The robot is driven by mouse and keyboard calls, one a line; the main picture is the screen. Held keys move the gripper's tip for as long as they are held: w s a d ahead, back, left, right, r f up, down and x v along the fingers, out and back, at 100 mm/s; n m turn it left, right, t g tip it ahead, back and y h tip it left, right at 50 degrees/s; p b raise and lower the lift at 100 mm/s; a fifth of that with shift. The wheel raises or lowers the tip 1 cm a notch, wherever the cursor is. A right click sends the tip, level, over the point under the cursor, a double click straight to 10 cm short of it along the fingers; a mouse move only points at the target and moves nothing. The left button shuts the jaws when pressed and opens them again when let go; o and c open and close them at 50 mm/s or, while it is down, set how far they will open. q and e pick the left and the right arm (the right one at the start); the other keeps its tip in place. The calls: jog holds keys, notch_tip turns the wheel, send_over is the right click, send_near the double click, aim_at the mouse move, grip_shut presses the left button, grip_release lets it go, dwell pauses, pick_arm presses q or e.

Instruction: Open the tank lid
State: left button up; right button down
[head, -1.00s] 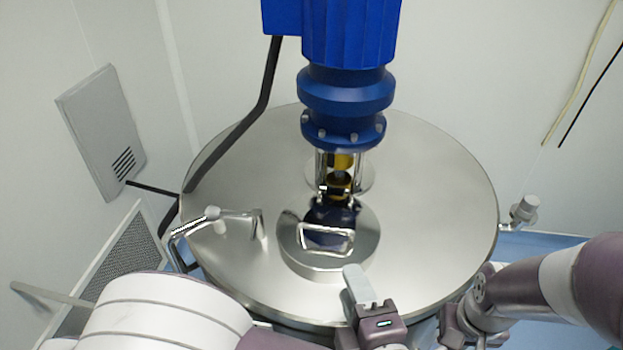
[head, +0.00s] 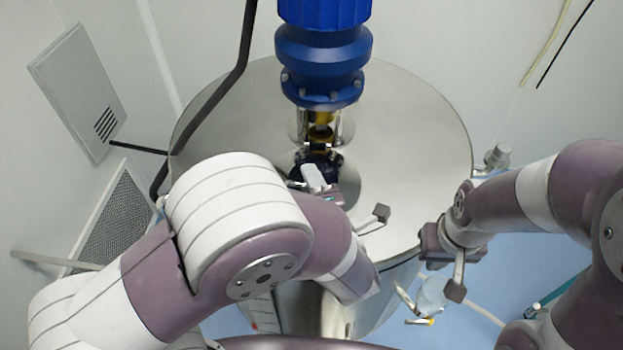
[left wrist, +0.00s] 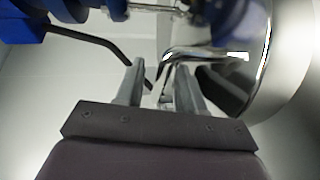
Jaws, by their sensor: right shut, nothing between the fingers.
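The round tank lid (head: 368,182) sits flat on the tank's broad steel top (head: 425,140), mostly hidden behind my left arm. Its chrome handle (left wrist: 198,52) shows in the left wrist view, with part of the bar in or just beyond the gap between the fingertips. My left gripper (head: 314,178) is over the lid by the handle. Its fingers (left wrist: 158,80) stand apart in the left wrist view; I cannot tell whether they touch the bar. My right gripper (head: 428,298) is shut and empty, low beside the tank's right side, fingers pointing down.
A blue motor column (head: 322,55) rises from the tank top just behind the lid. A black pipe (head: 238,75) runs along the left. A grey valve (head: 497,157) stands at the tank's right edge.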

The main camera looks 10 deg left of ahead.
pick_arm(q)
jog(key=shift+s, duration=0.15)
jog(key=shift+c, duration=0.6)
grip_shut()
